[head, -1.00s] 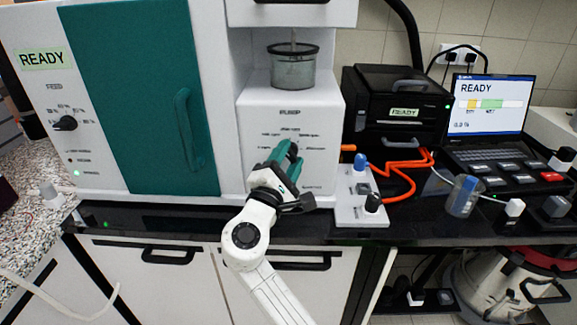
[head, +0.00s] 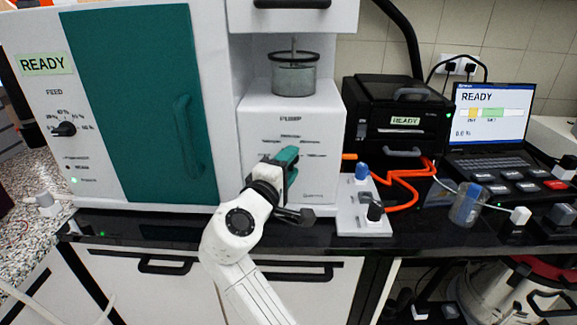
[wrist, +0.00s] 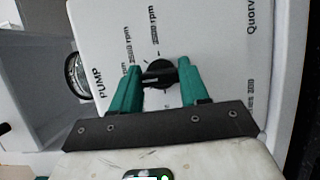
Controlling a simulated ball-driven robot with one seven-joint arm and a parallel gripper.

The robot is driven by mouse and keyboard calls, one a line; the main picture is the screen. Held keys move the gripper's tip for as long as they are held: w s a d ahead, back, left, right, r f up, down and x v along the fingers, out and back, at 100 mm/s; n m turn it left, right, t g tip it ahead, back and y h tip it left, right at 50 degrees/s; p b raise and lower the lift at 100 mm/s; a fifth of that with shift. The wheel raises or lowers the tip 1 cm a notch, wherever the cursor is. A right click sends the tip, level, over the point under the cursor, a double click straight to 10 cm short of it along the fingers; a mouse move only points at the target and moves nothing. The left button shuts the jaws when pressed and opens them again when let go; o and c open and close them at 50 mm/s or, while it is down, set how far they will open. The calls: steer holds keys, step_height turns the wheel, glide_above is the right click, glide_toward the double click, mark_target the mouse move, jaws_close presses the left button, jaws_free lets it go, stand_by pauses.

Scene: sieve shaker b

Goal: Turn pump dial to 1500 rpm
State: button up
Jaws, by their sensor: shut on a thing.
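The black pump dial (wrist: 159,74) sits on the white front of the pump (head: 262,125), between the green fingers of my gripper (wrist: 159,66) in the wrist view. The fingers are shut on it, one on each side. Printed rpm labels (wrist: 156,27) and the word PUMP run sideways around the dial; the labels are partly blurred and some are behind the left finger. I cannot read the dial's setting surely. In the head view my gripper (head: 289,160) is against the pump front and hides the dial.
A glass vessel (head: 294,78) stands above the pump. A teal door (head: 135,100) and feed knob (head: 64,129) are to the left. A small valve panel (head: 352,217) with blue and black knobs and orange tubing (head: 402,188) is close to the right.

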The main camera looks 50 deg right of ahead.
steer(key=shift+f, duration=0.1)
steer(key=o, duration=1.1)
steer(key=shift+c, duration=0.2)
steer(key=b+v, duration=0.1)
steer(key=v, duration=0.9)
steer(key=shift+a, duration=0.4)
